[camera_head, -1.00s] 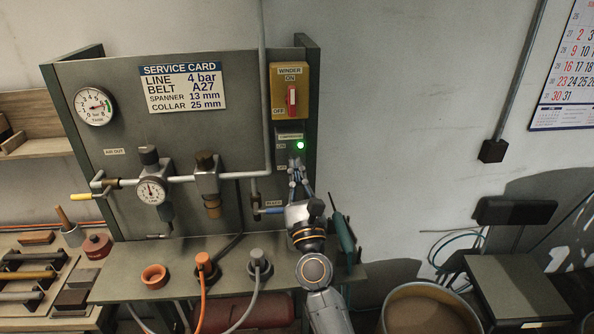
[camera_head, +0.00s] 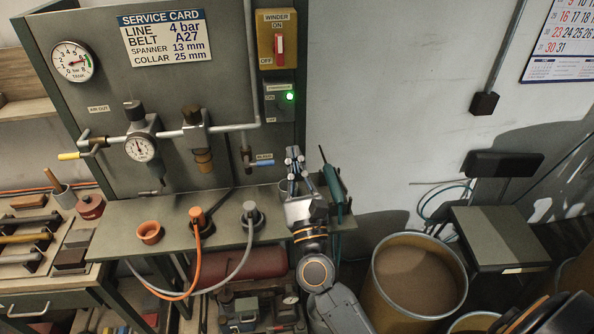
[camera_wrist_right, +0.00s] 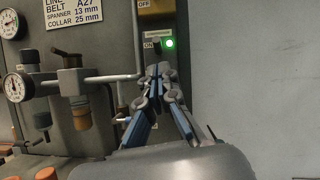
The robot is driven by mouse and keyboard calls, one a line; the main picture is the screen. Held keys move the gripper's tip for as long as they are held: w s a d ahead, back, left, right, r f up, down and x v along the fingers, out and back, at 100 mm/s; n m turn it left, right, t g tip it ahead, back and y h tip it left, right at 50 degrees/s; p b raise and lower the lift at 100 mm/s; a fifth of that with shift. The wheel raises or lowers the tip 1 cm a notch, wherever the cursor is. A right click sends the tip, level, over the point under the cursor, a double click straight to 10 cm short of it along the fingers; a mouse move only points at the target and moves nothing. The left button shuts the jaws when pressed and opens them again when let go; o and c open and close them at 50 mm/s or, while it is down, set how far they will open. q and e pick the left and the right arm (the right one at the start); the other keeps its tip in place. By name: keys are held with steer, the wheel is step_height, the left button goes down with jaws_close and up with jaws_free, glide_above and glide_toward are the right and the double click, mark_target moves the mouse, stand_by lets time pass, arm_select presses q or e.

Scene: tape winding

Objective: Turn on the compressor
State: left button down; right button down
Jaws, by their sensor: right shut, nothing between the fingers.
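The grey compressor switch box (camera_head: 272,111) is on the back panel, below the yellow winder switch (camera_head: 279,42). Its green lamp (camera_head: 290,96) is lit. It also shows lit in the right wrist view (camera_wrist_right: 168,43). The position of the switch lever is too small to tell. My right gripper (camera_head: 294,153) is shut and empty, apart from the box and below it in the head view. In the right wrist view its fingers (camera_wrist_right: 161,72) rise in front of the lower part of the box and hide some of it. My left gripper is not in view.
The blue-handled valve (camera_head: 262,162) is just left of my right gripper. A green tool (camera_head: 333,185) stands at the bench's right end. The regulator gauge (camera_head: 140,148) and hose plugs (camera_head: 250,213) are further left. A round drum (camera_head: 416,280) stands right of the bench.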

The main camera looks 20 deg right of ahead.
steer(key=v, duration=0.2)
steer(key=shift+s+f, duration=0.25)
steer(key=shift+f, duration=0.1)
steer(key=shift+w, duration=0.1)
